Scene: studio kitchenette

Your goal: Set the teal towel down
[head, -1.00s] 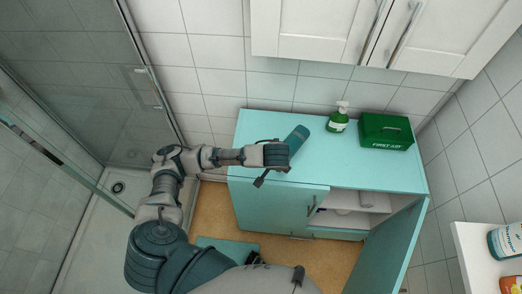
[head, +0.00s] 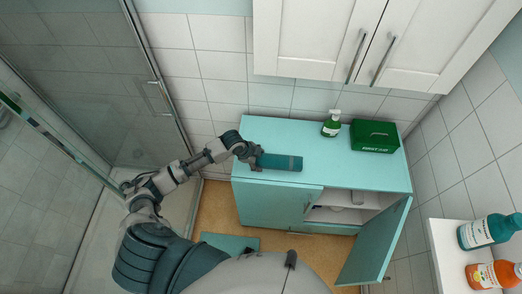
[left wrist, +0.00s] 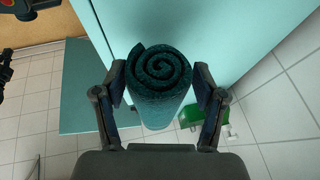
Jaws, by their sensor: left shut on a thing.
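The teal towel (head: 280,162) is rolled into a cylinder and lies level at the left part of the turquoise cabinet top (head: 330,178). In the left wrist view its spiral end (left wrist: 158,72) sits between the two fingers. My left gripper (head: 254,158) is shut on the near-left end of the towel. I cannot tell whether the towel touches the cabinet top or is just above it.
A green soap bottle (head: 332,124) and a green first aid box (head: 374,136) stand at the back of the cabinet top. The cabinet's right door (head: 375,245) hangs open. Bottles stand on a white surface (head: 447,262) at right. The middle top is clear.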

